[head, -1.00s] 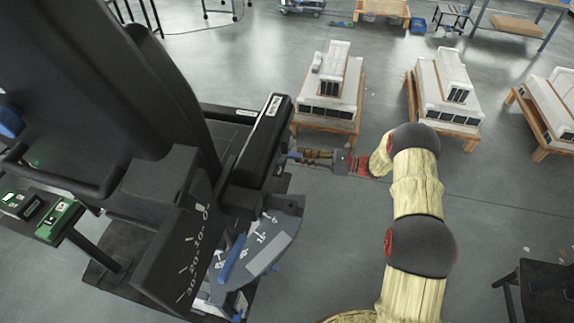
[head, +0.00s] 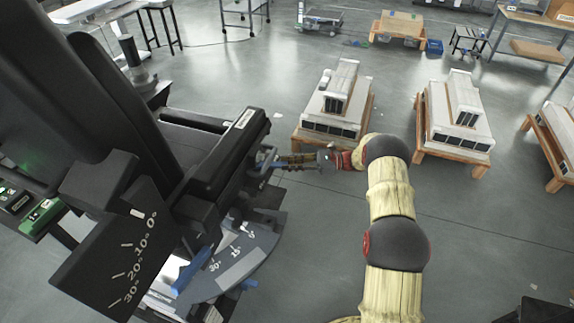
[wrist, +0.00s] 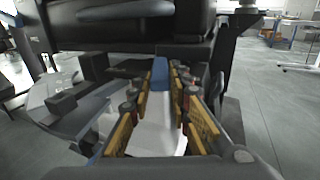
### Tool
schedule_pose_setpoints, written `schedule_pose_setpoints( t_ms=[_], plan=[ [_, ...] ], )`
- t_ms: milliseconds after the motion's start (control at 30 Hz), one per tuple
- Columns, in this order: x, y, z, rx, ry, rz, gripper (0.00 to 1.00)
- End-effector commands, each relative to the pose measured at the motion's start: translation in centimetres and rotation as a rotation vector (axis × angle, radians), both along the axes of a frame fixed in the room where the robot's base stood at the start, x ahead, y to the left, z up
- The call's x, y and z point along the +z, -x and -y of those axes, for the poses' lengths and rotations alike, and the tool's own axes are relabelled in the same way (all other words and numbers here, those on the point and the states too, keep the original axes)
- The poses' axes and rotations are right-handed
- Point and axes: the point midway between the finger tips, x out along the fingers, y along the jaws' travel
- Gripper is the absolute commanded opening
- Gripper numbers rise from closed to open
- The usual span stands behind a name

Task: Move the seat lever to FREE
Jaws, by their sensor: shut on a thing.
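The seat lever is a blue bar seen in the wrist view (wrist: 160,73), under the front edge of the black seat (wrist: 130,22). My gripper (wrist: 163,92) has its orange fingers on either side of the lever and is shut on it. In the head view my gripper (head: 282,162) reaches in from the right to the side of the black chair (head: 215,150). The fingers partly hide the lever, and I cannot read a FREE mark.
A black plate with angle marks (head: 120,250) and a grey marked dial (head: 240,255) with blue handles stand below the seat. White models on wooden stands (head: 335,105) are behind my arm.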

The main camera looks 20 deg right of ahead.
Motion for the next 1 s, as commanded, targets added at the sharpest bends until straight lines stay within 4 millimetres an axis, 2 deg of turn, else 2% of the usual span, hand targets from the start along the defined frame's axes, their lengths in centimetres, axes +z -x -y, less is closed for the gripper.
schedule_pose_setpoints(
  t_ms=[167, 200, 500, 833, 1000],
  plan=[
    [0.2, -0.2, 0.1, -0.005, 0.002, 0.005, 0.00],
    [0.2, -0.2, 0.1, -0.005, 0.002, 0.005, 0.21],
    [0.1, -0.1, 0.0, -0.003, 0.002, 0.003, 0.38],
    [0.1, -0.1, 0.3, -0.003, 0.002, 0.003, 0.38],
    [0.1, 0.4, 2.2, -0.004, 0.002, 0.004, 0.38]
  ],
)
